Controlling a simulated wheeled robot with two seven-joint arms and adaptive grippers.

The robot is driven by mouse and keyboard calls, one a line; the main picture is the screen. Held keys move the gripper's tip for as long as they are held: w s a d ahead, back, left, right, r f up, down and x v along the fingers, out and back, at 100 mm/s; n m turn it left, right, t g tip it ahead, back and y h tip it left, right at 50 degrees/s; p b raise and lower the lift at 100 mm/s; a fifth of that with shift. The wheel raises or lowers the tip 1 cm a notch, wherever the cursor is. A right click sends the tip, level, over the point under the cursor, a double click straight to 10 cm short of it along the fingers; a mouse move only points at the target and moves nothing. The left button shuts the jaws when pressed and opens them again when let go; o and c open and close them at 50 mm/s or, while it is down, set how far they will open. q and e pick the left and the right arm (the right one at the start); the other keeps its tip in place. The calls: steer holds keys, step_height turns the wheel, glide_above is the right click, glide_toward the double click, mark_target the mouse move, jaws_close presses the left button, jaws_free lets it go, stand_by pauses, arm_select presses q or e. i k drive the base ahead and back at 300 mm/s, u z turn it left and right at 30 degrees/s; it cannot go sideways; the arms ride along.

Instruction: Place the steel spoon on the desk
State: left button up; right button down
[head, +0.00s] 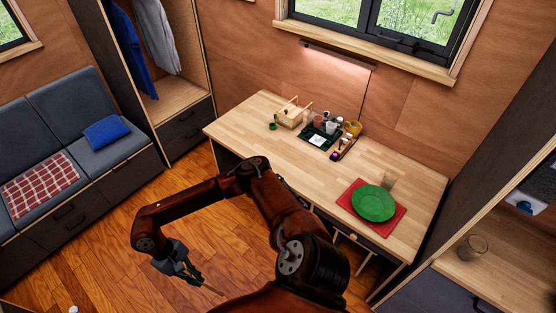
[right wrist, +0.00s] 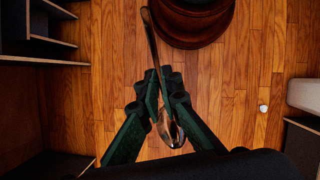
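The steel spoon (right wrist: 153,45) is between the fingers of my right gripper (right wrist: 159,85) in the right wrist view. Its long handle points up in that picture and its bowl lies lower, between the fingers. In the head view my right gripper (head: 190,276) hangs over the wooden floor, in front of the desk and below its top. A thin piece of the spoon (head: 213,291) sticks out beside the fingers there. The desk (head: 325,170) has a light wooden top with a wide bare area in its middle. My left gripper is not in view.
On the desk, a green plate (head: 374,203) lies on a red mat (head: 349,192) at the right, with a glass (head: 389,180) behind it. A dark tray (head: 315,143) with cups and a wooden box (head: 291,115) stand at the back. A sofa (head: 75,125) is at the left.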

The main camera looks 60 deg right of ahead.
mark_target(373, 173)
steer(key=z, duration=0.85)
steer(key=i, duration=0.4)
steer(key=z, duration=1.1)
steer(key=i, duration=1.6)
steer(key=z, duration=1.1)
steer(key=i, duration=0.4)
steer(key=z, duration=0.2)
